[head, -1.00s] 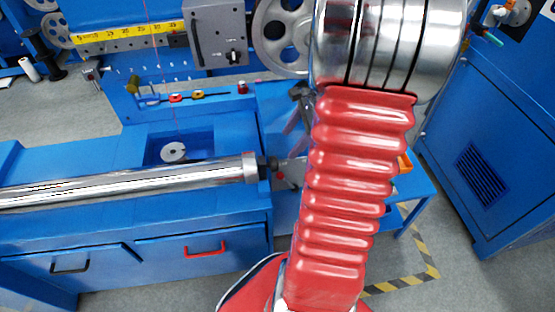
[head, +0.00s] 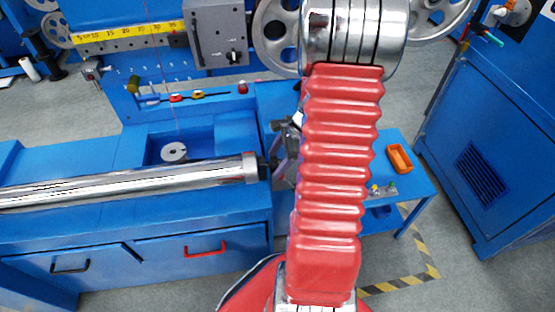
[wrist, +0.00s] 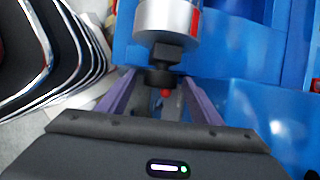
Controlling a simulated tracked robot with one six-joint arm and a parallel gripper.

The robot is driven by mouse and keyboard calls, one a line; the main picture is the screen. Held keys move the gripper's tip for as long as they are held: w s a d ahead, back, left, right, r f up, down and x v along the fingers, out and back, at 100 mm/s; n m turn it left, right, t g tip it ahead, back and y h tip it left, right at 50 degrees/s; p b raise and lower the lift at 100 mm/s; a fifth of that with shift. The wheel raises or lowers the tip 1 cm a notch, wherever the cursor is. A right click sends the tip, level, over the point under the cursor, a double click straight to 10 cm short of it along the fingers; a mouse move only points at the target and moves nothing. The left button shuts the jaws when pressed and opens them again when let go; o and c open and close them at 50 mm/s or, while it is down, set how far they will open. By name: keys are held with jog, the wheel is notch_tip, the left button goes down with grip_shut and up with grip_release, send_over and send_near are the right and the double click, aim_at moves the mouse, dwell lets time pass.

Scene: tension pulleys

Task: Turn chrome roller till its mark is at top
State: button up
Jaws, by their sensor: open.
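The chrome roller (head: 120,185) lies level across the blue bench in the head view. Its right end has a dark shaft end (head: 265,168). In the wrist view the roller's end (wrist: 165,22) is at the top, with its black shaft end (wrist: 163,55) below. My gripper (wrist: 158,77) is open, its purple fingers on either side of the black shaft end; I cannot tell if they touch it. In the head view my gripper is mostly hidden behind my red arm. A red patch (wrist: 196,22) shows at the roller's right edge; I cannot tell whether it is the mark.
A blue bench drawer with a red handle (head: 205,250) is below the roller. A blue side table (head: 410,180) with an orange tray (head: 399,158) stands right of my arm. A blue cabinet (head: 490,170) is farther right. Spoked pulleys (head: 278,35) are at the back.

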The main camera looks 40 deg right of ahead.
jog(key=shift+c, duration=0.3)
jog(key=c, duration=0.9)
jog(key=shift+d, duration=0.15)
jog(key=shift+c, duration=0.5)
jog(key=shift+s, duration=0.1)
jog(key=shift+s+a+f+n+t+h, duration=0.1)
jog(key=shift+s+a+n+t+h, duration=0.1)
jog(key=shift+t+h, duration=0.4)
jog(key=shift+s+a+f+n+t+h, duration=0.1)
jog(key=shift+a+n+t+h, duration=0.2)
jog(key=shift+t, duration=0.65)
jog(key=shift+s+a+f+n+t+h, duration=0.15)
jog(key=shift+t+h, duration=0.35)
jog(key=shift+t, duration=0.25)
jog(key=o, duration=0.7)
jog(key=shift+c, duration=0.2)
jog(key=o, duration=0.4)
jog(key=shift+d+r, duration=0.1)
jog(key=shift+d, duration=0.05)
